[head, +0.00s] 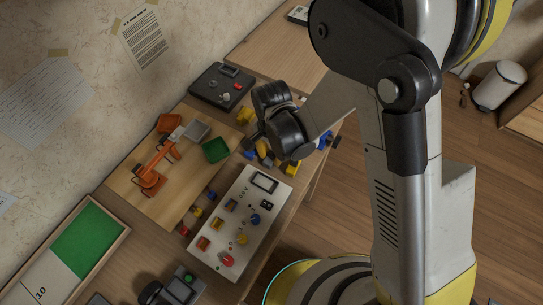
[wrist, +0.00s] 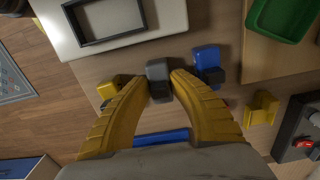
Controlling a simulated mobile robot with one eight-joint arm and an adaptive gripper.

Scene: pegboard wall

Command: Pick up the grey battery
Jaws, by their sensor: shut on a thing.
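The grey battery (wrist: 159,72) is a small dark grey block in the upper middle of the wrist view. My gripper (wrist: 160,80) has its two yellow fingers closed around it, one tip on each side. The battery appears close to the table top; I cannot tell whether it touches the wood. In the head view my arm's dark wrist hangs over the workbench and mostly hides the battery and fingers.
A blue block (wrist: 207,62) stands just right of the battery, and a yellow block (wrist: 108,88) lies to the left. A white panel (head: 216,244), a green tray (head: 216,150) and a dark box (head: 222,88) are nearby. The bench edge is close.

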